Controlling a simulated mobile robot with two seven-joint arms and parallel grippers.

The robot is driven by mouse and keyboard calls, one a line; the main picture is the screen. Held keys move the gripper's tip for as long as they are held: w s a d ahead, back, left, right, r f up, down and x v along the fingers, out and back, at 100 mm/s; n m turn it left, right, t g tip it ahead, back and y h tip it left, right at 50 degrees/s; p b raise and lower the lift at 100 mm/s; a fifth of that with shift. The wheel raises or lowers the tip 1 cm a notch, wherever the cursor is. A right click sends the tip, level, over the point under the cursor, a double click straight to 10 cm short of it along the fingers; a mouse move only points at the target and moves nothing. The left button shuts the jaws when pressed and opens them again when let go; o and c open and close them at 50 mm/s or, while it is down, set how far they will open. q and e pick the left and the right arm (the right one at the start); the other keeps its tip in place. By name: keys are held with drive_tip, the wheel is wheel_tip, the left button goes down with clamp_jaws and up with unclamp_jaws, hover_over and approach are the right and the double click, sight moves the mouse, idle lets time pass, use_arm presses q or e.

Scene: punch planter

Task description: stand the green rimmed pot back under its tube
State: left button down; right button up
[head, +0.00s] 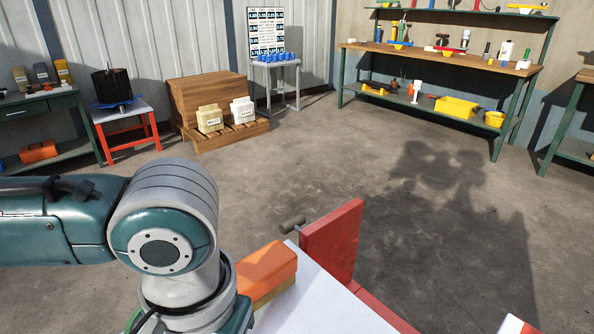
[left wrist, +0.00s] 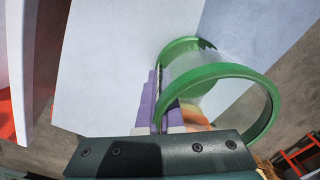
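The green rimmed pot (left wrist: 225,72) shows in the left wrist view, with a clear body and a green ring at each end. Its wide near rim faces the camera and its far rim is at the upper left. My left gripper (left wrist: 160,88) has purple stepped fingers close together at the pot's left wall, one outside and one seemingly inside, so it looks shut on the wall. In the head view my left arm hides the gripper, and I cannot make out the pot. The tube cannot be picked out. My right gripper is in neither view.
A white surface (head: 310,300) with an upright red panel (head: 333,243) and an orange block (head: 266,268) lies at the front. Two jugs stand on a wooden pallet (head: 232,137). A workbench (head: 440,57) stands at the back right. The floor between is clear.

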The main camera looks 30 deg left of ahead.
use_arm(q)
drive_tip(key=c, duration=1.1)
unclamp_jaws()
drive_tip(key=shift+f, duration=0.1)
